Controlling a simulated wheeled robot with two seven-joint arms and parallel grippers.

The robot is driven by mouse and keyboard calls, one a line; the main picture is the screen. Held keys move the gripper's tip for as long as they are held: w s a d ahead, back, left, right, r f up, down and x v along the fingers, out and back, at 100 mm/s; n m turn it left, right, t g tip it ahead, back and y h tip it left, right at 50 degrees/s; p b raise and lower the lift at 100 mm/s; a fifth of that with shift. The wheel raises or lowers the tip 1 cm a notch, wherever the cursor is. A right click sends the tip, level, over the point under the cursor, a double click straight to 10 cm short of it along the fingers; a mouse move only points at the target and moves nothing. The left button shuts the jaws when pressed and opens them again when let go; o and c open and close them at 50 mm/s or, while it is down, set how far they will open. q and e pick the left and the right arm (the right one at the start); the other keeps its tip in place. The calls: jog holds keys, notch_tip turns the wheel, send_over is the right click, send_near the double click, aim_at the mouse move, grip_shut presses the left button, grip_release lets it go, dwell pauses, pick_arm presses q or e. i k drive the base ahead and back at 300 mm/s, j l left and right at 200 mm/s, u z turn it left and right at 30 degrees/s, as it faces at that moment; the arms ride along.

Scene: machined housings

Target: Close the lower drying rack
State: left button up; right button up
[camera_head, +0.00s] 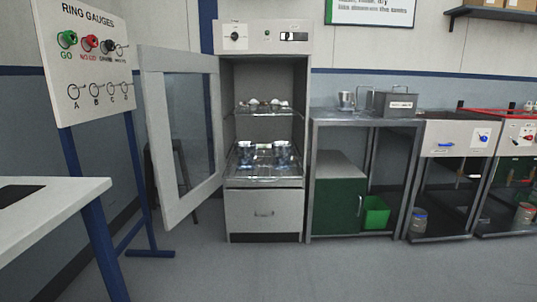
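A drying cabinet (223,100) stands at the middle back with its glazed door (179,203) swung open to the left. Inside, the upper rack (266,113) holds a few small parts and looks pushed in. The lower rack (262,180) holds several shiny metal housings (283,153). It sits just above the front drawer panel (264,211) and seems to reach out to the cabinet's front; how far out it stands is hard to tell. Neither of my grippers is in view.
A ring gauge board (92,60) on blue legs and a white table (60,212) stand at the left. A metal bench (365,118) with a green cabinet (333,195) is to the right. The floor (270,270) before the drying cabinet is clear.

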aim_at(260, 146)
jog(key=i+l, duration=0.45)
jog(key=i+l+z, duration=0.1)
jog(key=i+l, duration=0.3)
jog(key=i, duration=0.15)
jog(key=i+l, duration=0.4)
jog(key=i, duration=0.15)
jog(key=i+l, duration=0.4)
jog(key=i+l+z, duration=0.1)
jog(key=i+l, duration=0.25)
jog(key=i, duration=0.3)
